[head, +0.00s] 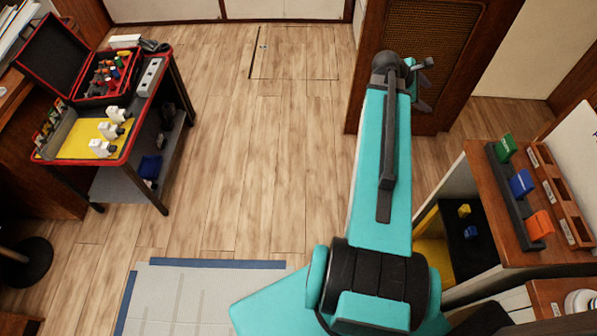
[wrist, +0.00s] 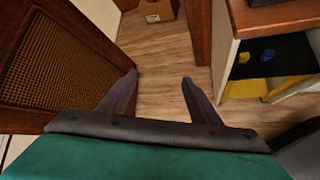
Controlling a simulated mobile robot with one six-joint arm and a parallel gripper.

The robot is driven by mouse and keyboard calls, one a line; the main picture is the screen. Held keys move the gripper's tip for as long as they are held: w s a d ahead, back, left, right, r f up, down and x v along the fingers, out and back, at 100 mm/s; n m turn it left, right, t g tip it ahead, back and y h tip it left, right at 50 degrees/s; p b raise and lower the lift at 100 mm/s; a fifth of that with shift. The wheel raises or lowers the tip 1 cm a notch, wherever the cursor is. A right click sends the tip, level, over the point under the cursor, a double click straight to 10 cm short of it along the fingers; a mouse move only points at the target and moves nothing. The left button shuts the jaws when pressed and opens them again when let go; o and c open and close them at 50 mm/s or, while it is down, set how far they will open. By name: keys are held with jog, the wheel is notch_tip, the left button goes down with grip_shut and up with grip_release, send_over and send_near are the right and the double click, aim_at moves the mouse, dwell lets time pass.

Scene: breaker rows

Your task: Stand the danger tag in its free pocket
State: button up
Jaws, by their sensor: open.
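A brown wooden holder (head: 562,195) with pockets and white labels lies just right of the rack. Several pockets look empty. My gripper (wrist: 160,80) is open and empty, its two fingers apart over the floor. It is well away from the counter.
A brown cabinet with a mesh panel (head: 434,50) stands close to my gripper. A dark shelf (head: 470,232) under the counter holds small yellow and blue pieces. A cart (head: 110,165) with a red case (head: 75,65) stands at the left. The middle floor is clear.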

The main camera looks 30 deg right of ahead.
jog(key=w+a+f+m+y, duration=0.2)
jog(key=a+f+y, duration=0.1)
jog(key=a+f, duration=1.1)
jog(key=w+a+f+m+y, duration=0.1)
jog(key=a+f+m+y, duration=0.15)
jog(key=a+f, duration=1.1)
jog(key=s+a+f+m+g+y, duration=0.1)
jog(key=s+a+f, duration=0.3)
jog(key=a, duration=0.5)
jog(key=s+a+f+m+g+y, duration=0.1)
jog(key=s+a+f, duration=0.3)
jog(key=s+a, duration=0.4)
jog(key=s+a+f+m+g+y, duration=0.2)
jog(key=s+a+f, duration=0.2)
jog(key=a, duration=0.6)
jog(key=shift+s+f+m, duration=0.35)
jog(key=shift+s+f, duration=0.05)
jog(key=shift+s, duration=0.5)
jog(key=shift+a+y, duration=0.1)
jog(key=shift+y, duration=0.15)
jog(key=shift+f+b, duration=0.4)
